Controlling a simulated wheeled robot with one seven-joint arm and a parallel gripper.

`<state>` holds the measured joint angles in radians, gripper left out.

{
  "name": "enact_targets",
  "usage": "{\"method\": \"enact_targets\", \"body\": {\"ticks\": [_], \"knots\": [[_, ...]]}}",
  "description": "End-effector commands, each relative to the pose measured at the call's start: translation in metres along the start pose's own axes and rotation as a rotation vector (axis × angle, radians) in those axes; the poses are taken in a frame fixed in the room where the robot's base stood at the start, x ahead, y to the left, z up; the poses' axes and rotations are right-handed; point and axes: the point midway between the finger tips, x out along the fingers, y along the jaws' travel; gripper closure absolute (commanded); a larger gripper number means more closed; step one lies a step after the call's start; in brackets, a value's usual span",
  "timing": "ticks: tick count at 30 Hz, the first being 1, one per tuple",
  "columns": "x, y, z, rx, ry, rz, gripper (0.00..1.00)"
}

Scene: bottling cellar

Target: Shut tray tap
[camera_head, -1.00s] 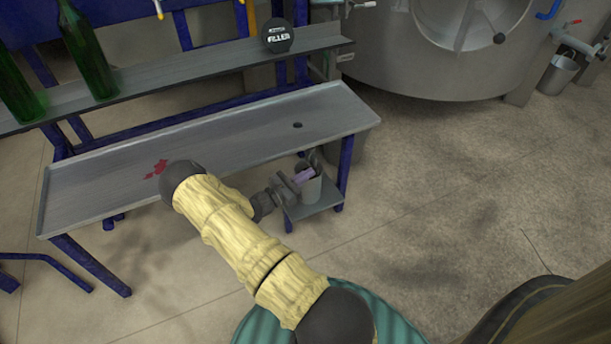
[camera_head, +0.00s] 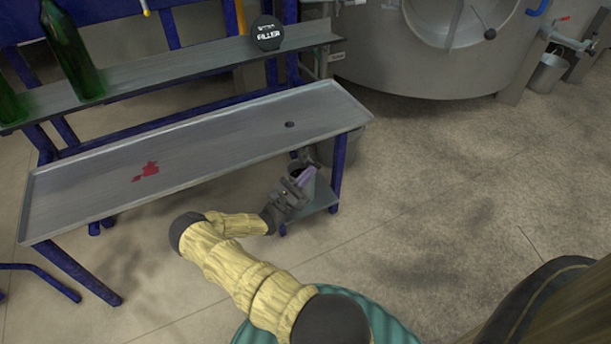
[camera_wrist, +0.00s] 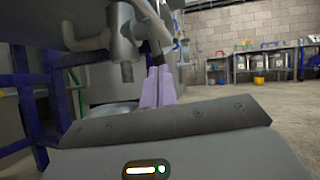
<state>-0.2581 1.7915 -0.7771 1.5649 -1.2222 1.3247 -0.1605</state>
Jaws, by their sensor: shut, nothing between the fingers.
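The long grey metal tray (camera_head: 215,140) has a dark drain hole near its right end and a red stain at left. In the wrist view, the grey metal tap (camera_wrist: 122,35) hangs under the tray, its spout pointing down. A pale lever (camera_wrist: 150,18) slants down to the right beside it. My gripper (camera_wrist: 158,72) has lavender fingers, pressed together with nothing between them. They are just right of the spout and below the lever; I cannot tell whether they touch it. In the head view my gripper (camera_head: 305,176) is under the tray's right end, where the tap is mostly hidden.
A low shelf (camera_head: 322,197) under the tray's right end holds a container, partly hidden by my gripper. Blue legs (camera_head: 338,170) support the tray. Green bottles (camera_head: 72,50) stand on the rail (camera_head: 200,65) behind. A steel tank (camera_head: 410,60) stands behind.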

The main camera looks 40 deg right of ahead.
Motion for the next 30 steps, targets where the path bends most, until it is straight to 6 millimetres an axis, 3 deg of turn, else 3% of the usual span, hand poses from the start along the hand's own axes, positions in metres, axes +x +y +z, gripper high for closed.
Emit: {"method": "enact_targets", "body": {"ticks": [20,30], "knots": [[-0.003,0.000,-0.003,0.000,0.003,-0.001,1.00],[-0.050,-0.001,-0.007,-0.002,0.004,0.000,1.00]]}}
